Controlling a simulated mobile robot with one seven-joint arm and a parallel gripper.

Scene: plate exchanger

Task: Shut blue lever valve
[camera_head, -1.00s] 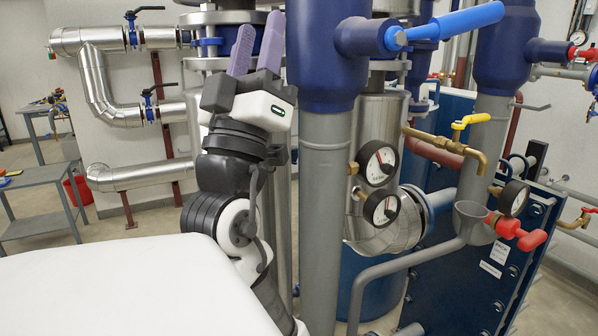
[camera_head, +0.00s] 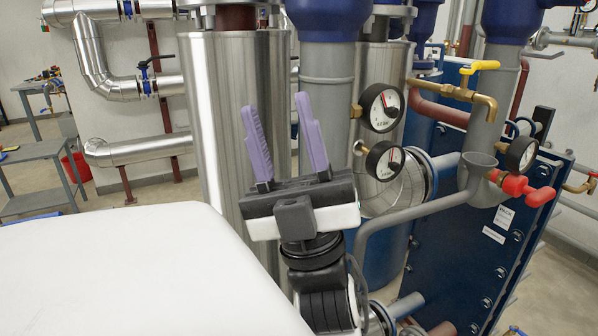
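The big blue lever seen earlier is out of the picture now, above the top edge. A dark blue valve body (camera_head: 325,18) on top of a grey vertical pipe (camera_head: 324,65) shows only its lower part. My gripper (camera_head: 275,102) points up in front of the steel tank and the grey pipe, below this body. Its two purple fingers are spread apart with nothing between them.
Two pressure gauges (camera_head: 382,107) stand just right of my gripper. A yellow-handled tap (camera_head: 480,66) and a red-handled valve (camera_head: 525,188) are further right, by the blue plate exchanger (camera_head: 455,225). A steel tank (camera_head: 215,120) stands behind my gripper. A grey table (camera_head: 35,150) is at far left.

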